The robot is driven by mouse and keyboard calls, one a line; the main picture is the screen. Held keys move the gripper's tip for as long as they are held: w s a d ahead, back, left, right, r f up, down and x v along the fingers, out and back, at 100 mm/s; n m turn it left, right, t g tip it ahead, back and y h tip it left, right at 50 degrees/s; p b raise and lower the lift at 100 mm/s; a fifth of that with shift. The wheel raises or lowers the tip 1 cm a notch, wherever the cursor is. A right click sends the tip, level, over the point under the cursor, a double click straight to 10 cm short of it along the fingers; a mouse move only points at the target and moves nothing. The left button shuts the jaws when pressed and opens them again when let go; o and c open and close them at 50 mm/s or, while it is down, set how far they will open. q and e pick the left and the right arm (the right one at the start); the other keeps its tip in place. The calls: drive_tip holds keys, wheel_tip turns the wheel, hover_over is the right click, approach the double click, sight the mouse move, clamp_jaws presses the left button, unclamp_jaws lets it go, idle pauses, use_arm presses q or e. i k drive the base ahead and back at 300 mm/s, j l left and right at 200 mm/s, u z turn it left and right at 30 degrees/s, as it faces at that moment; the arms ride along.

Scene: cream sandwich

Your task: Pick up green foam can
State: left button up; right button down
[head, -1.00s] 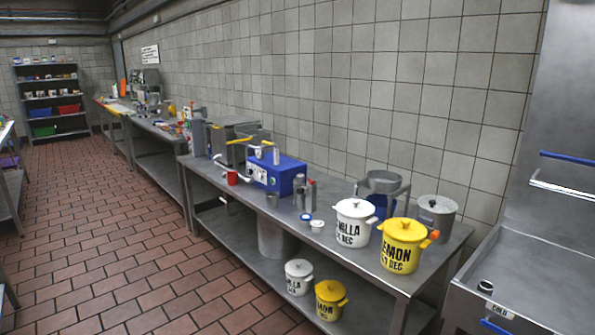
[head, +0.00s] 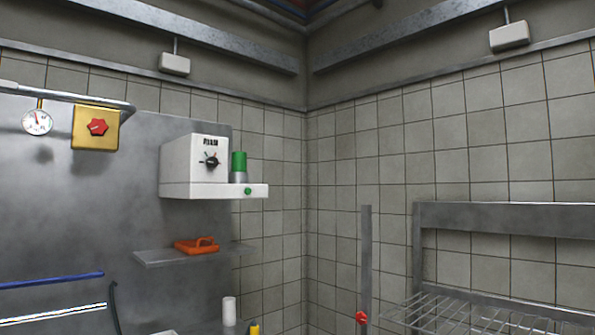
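A small can with a green upper part and a grey lower part (head: 238,166) stands upright in the head view. It is on the right end of a white wall-mounted box unit (head: 195,168), beside the unit's taller part with the black dial. A green knob (head: 248,191) sits on the unit's front just below the can. Neither of my grippers is in view.
An orange object (head: 197,245) lies on a metal shelf (head: 160,257) below the white unit. A yellow box with a red knob (head: 96,127) and a gauge (head: 37,122) are at the left. A white cylinder (head: 229,311) stands lower down. A wire rack (head: 450,315) is at the right.

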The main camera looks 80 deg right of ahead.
sight(239, 160)
drive_tip(key=z, duration=2.1)
